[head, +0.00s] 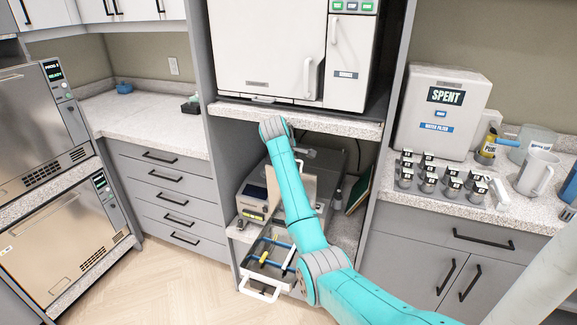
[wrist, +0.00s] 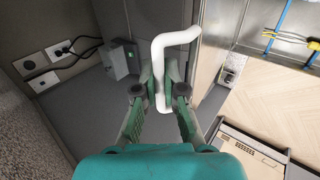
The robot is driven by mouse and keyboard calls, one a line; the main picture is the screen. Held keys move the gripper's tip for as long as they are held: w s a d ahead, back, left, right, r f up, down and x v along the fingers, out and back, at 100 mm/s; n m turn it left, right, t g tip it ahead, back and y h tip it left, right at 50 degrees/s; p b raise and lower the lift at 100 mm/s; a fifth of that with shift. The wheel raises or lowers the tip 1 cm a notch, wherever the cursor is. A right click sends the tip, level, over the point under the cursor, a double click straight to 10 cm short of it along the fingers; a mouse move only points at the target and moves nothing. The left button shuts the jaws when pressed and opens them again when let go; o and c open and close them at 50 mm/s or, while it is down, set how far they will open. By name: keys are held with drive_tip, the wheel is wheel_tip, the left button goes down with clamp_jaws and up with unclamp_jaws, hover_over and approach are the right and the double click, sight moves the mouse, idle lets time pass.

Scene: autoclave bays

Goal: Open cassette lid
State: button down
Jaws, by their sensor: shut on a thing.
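Those instruments (wrist: 290,30) also show at the top right of the wrist view. A pale upright panel (head: 275,192), apparently the lid, stands behind the tray, partly hidden by my arm. In the wrist view my gripper (wrist: 163,88) is shut on a white bent handle (wrist: 178,40) beside a metallic panel (wrist: 222,35). In the head view my arm hides most of the gripper.
The cassette autoclave (head: 252,206) stands in the lower bay, under a shelf (head: 290,119) bearing a large white autoclave (head: 270,50). Bay side walls flank my arm. Wall sockets and black cables (wrist: 62,50) show at the wrist view's left. Open floor (head: 170,275) lies front left.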

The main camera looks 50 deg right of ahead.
drive_tip(key=shift+w+d, duration=0.2)
drive_tip(key=shift+d, duration=0.3)
drive_tip(key=c, duration=1.3)
unclamp_jaws()
drive_tip(key=shift+c, duration=0.2)
drive_tip(key=v, duration=1.1)
drive_tip(key=shift+a+r, duration=0.2)
drive_tip(key=shift+r, duration=0.15)
drive_tip(key=shift+s, duration=0.15)
